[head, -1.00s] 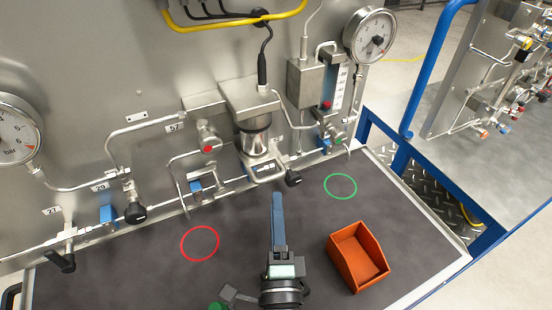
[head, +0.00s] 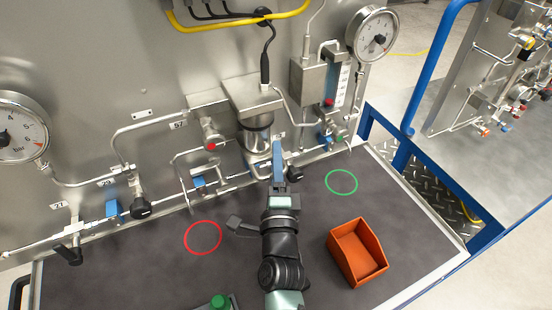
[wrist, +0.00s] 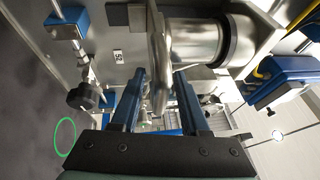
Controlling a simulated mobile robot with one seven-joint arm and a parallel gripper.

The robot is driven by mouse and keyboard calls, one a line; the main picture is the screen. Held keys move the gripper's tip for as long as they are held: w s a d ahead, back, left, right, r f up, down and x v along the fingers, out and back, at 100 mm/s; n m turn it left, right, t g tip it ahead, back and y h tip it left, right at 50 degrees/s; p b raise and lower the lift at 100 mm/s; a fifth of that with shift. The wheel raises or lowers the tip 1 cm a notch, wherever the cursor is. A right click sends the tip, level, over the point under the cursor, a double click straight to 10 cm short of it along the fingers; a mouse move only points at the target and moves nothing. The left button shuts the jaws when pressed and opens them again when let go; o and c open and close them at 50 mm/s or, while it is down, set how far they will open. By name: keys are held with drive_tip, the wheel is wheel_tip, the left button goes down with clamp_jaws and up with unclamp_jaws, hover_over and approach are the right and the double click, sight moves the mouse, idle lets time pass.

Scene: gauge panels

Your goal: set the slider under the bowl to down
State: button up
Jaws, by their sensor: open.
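The bowl (head: 256,138) is a shiny metal cylinder hanging under a grey block on the panel, near the centre of the head view. It shows large at the top of the wrist view (wrist: 196,40). My gripper (head: 278,145) is at the bowl's lower right, with blue fingers pointing at the panel. In the wrist view my open gripper (wrist: 161,76) has a shiny curved metal piece (wrist: 158,62) between its fingers. I cannot tell if it touches. The fingers and arm hide much of the area under the bowl, and the slider's setting cannot be read.
A red-tipped knob (head: 212,146) is left of the bowl, and black knobs (head: 140,207) sit lower left. Pipes run close around. An orange bin (head: 357,252), a red ring (head: 203,238) and a green ring (head: 341,182) are on the dark worktop.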

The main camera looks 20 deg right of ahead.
clamp_jaws()
drive_tip(key=shift+r, duration=0.1)
